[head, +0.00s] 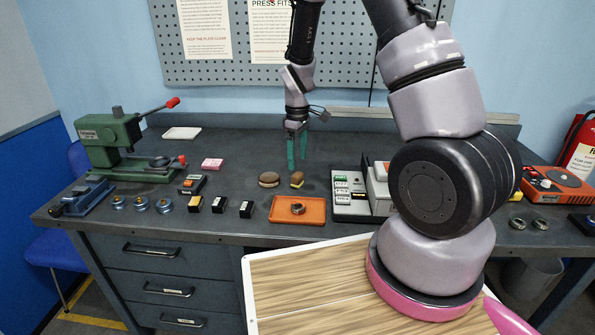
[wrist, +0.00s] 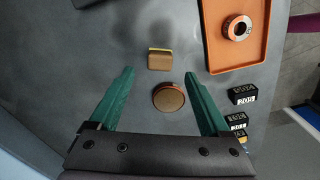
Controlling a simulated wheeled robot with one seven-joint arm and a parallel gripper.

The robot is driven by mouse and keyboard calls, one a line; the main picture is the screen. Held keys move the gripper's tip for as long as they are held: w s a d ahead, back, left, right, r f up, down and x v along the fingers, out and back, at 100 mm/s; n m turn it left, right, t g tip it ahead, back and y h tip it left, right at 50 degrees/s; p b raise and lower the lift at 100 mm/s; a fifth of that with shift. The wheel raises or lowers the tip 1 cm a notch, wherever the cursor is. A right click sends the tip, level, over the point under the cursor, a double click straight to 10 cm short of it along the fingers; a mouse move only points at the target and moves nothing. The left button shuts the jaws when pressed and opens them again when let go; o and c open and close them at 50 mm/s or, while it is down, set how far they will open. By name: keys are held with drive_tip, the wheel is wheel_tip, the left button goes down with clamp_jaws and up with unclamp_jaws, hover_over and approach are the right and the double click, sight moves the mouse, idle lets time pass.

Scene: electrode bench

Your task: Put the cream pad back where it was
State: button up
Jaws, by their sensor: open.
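A flat cream pad (head: 182,133) lies at the back left of the bench, behind the green press. My gripper (head: 297,168) points down over the middle of the bench, well to the right of that pad. I cannot tell where the pad was before.
An orange tray (head: 283,215) with a ring-shaped part is in front of the disc. Labelled dark blocks line the front. The bench behind the gripper is mostly clear.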

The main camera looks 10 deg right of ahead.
wheel_tip(320, 180, up, 5)
wheel_tip(320, 180, up, 19)
drive_tip(key=m+t+y, duration=0.2)
drive_tip(key=m+t, duration=0.1)
drive_tip(key=m, duration=0.4)
hover_over(298, 174)
drive_tip(key=s+d, duration=0.3)
drive_tip(key=s, duration=0.5)
drive_tip(key=s+d+r+m+t, duration=0.1)
drive_tip(key=s+r+m+t, duration=0.1)
drive_tip(key=s+r, duration=0.3)
drive_tip(key=s+d+r+m+t, duration=0.1)
drive_tip(key=s+r+m+t, duration=0.1)
drive_tip(key=s+r+m, duration=0.3)
drive_tip(key=s, duration=0.4)
drive_tip(key=shift+s+d, duration=0.15)
drive_tip(key=shift+d, duration=0.15)
